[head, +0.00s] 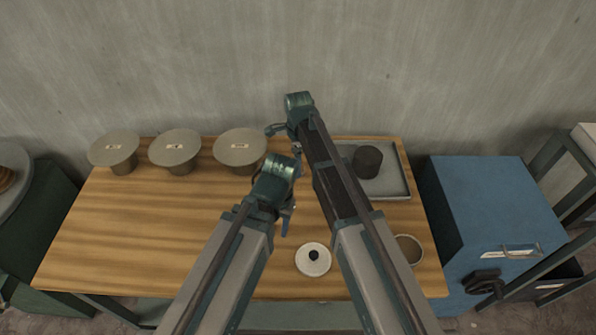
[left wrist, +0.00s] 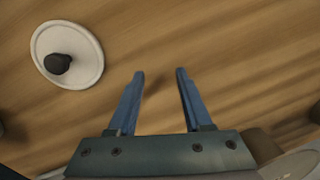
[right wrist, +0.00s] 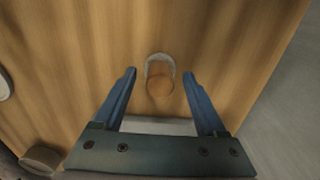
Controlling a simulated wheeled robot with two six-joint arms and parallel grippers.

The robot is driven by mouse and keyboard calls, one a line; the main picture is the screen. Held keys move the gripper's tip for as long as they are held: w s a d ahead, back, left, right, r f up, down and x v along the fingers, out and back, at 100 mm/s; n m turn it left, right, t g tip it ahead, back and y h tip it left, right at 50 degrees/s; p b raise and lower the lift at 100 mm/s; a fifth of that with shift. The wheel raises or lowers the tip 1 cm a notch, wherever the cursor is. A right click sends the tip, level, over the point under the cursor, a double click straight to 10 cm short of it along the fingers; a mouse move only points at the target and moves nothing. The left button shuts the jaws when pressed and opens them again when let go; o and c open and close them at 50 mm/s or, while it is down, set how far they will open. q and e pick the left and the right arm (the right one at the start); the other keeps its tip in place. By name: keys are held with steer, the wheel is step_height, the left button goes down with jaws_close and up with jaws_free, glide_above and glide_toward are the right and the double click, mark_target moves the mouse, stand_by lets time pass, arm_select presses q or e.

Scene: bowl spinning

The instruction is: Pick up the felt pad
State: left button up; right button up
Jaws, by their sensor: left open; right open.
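A white round disc with a dark knob at its centre, which looks like the felt pad (head: 313,258), lies flat on the table's near side. It also shows at the upper left of the left wrist view (left wrist: 66,54). My left gripper (head: 287,218) is open and empty above the table, beyond and to the left of the disc, apart from it. Its two blue fingers also show in the left wrist view (left wrist: 160,78). My right gripper (head: 272,131) is farther back near the wall; its fingers stand open with nothing held in the right wrist view (right wrist: 160,76).
The wooden table (head: 120,225) has free room at left. Several grey flared stands line its back edge, the nearest (head: 240,149) close to my grippers. A tray (head: 385,191) with a dark cylinder (head: 367,161) and a round bowl (head: 408,248) are at right, beside a blue cabinet (head: 495,215).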

steer(key=shift+r, duration=0.1)
jaws_close()
arm_select(q)
steer(key=shift+r, duration=0.15)
